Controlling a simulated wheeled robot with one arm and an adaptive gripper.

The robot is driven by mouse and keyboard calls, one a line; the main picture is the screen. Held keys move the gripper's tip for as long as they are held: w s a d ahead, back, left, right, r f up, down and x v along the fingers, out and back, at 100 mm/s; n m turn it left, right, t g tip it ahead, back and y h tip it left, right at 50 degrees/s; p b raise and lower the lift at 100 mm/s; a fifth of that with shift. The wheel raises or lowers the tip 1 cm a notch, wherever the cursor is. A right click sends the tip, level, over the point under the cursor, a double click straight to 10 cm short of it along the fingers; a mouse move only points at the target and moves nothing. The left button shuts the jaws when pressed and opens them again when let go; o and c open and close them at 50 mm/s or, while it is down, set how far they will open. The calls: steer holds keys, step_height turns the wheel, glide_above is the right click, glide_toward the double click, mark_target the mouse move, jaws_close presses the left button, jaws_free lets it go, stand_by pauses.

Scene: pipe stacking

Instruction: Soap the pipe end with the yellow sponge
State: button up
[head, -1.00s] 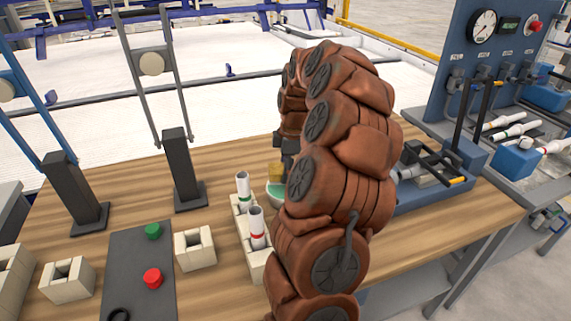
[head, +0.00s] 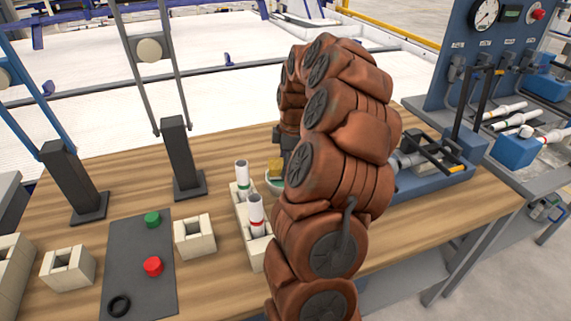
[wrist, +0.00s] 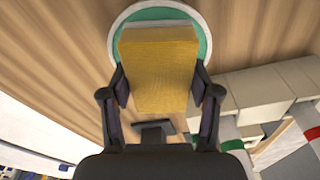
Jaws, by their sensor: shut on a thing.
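My gripper (wrist: 160,88) is shut on the yellow sponge (wrist: 158,65), one finger on each side. The sponge is over a round bowl (wrist: 207,42) with a white rim and a green inside; I cannot tell whether it touches the bottom. In the head view the sponge (head: 275,168) and bowl (head: 271,183) show just left of my arm, which partly hides them. Two white pipes stand upright in a pale block holder (head: 257,252): a green-banded pipe (head: 242,174) and a red-banded pipe (head: 255,212). The red-banded pipe (wrist: 288,148) also shows at lower right in the wrist view.
A dark post (head: 178,150) stands behind. A blue fixture (head: 440,175) is at right.

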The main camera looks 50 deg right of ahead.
steer(key=shift+f+b, duration=0.5)
steer(key=shift+f, duration=0.1)
stand_by(2.1)
steer(key=shift+r, duration=0.15)
steer(key=shift+r+p, duration=0.9)
steer(key=shift+r, duration=2.55)
